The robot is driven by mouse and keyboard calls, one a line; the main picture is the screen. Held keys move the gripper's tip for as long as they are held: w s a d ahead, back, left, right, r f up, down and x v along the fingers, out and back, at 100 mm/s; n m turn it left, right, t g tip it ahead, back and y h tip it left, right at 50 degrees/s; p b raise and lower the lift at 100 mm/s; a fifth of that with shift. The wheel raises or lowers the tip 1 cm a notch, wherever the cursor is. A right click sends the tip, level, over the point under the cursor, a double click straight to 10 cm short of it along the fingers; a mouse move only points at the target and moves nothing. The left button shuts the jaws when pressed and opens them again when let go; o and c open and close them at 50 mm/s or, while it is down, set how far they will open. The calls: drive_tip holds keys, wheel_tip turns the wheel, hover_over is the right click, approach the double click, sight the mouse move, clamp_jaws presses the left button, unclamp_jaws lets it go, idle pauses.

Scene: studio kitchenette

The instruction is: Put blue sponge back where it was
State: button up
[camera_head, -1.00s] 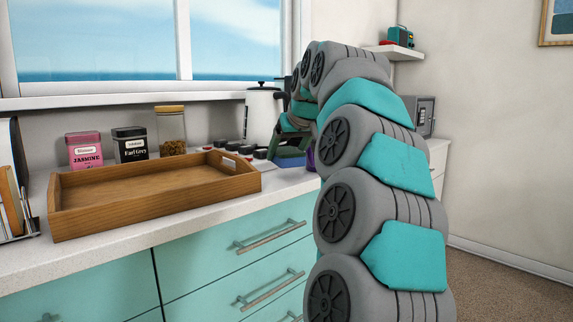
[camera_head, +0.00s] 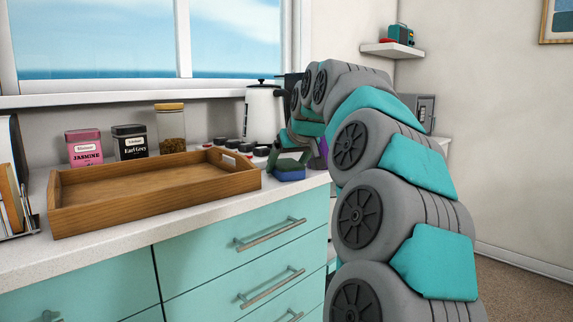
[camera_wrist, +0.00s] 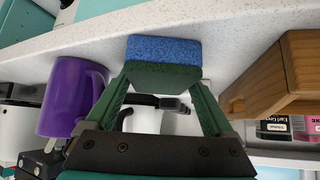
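The blue sponge (camera_head: 289,174) has a dark green scouring side. It is by the counter's front edge, right of the wooden tray. In the wrist view the sponge (camera_wrist: 164,49) spans the gap between my fingertips, blue face outward. My gripper (camera_head: 291,157) is closed on it; its green fingers also show in the wrist view (camera_wrist: 163,84), one at each end of the sponge. I cannot tell whether the sponge touches the countertop. My arm hides part of the counter to the right.
A purple mug (camera_wrist: 72,96) stands close beside my gripper. The wooden tray (camera_head: 155,213) is on the other side. A white kettle (camera_head: 262,112), several dark-topped items (camera_head: 245,148) and tea tins (camera_head: 130,142) are behind. A narrow strip of counter (camera_head: 308,182) is clear in front.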

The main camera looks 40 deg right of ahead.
drive_tip(key=shift+r, duration=0.2)
drive_tip(key=v, duration=1.2)
